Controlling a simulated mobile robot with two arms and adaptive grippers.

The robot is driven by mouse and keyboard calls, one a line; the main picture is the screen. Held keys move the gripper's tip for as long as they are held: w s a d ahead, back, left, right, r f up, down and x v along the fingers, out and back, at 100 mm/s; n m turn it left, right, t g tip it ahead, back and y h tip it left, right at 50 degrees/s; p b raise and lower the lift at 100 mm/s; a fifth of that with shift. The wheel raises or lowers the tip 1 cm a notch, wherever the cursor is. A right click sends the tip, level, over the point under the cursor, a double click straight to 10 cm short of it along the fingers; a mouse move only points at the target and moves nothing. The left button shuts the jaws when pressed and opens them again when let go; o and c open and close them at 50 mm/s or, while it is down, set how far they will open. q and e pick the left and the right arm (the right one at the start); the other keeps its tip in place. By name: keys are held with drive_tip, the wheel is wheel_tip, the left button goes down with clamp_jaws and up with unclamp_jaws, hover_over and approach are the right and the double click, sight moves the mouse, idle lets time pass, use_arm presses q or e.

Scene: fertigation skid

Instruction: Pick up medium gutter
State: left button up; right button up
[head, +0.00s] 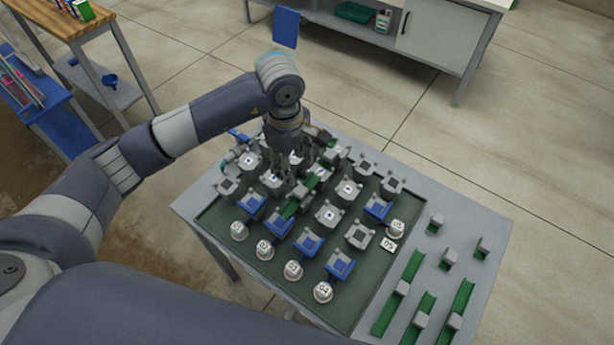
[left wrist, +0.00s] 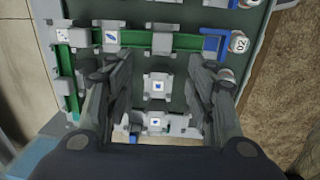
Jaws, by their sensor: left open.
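Three loose green gutters with grey blocks lie on the table's right part in the head view: a left one (head: 412,268), a middle one (head: 426,302) and a right one (head: 463,297). I cannot tell for certain which is the medium one. More green gutters are set on the board, one (head: 290,208) just below my left gripper (head: 283,180). In the left wrist view, a long green gutter (left wrist: 133,39) runs across beyond the open fingers (left wrist: 158,65). A grey block (left wrist: 157,86) lies between the fingers, and nothing is visibly held. My right gripper is not in view.
The dark green board (head: 372,290) carries several grey and blue holders and round numbered white pieces (head: 323,292). Loose grey blocks (head: 450,257) stand right of it on the grey table (head: 490,215). A wooden bench (head: 55,22) and a cabinet (head: 445,40) stand behind.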

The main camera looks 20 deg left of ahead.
sight(298, 188)
use_arm(q)
drive_tip(key=f, duration=0.1)
drive_tip(key=f+p, duration=0.1)
drive_tip(key=f, duration=0.2)
drive_tip(key=shift+s+f, duration=0.3)
drive_tip(key=shift+f, duration=0.05)
drive_tip(key=shift+w+d+f+p, duration=0.1)
drive_tip(key=shift+w+f+p, duration=0.05)
drive_tip(key=shift+f+p, duration=0.15)
drive_tip(key=f, duration=0.1)
drive_tip(key=f+p, duration=0.2)
drive_tip(key=f, duration=0.1)
drive_tip(key=shift+w+d, duration=0.2)
drive_tip(key=shift+w, duration=0.1)
drive_tip(key=shift+f, duration=0.45)
drive_tip(key=shift+w, duration=0.1)
drive_tip(key=c, duration=1.2)
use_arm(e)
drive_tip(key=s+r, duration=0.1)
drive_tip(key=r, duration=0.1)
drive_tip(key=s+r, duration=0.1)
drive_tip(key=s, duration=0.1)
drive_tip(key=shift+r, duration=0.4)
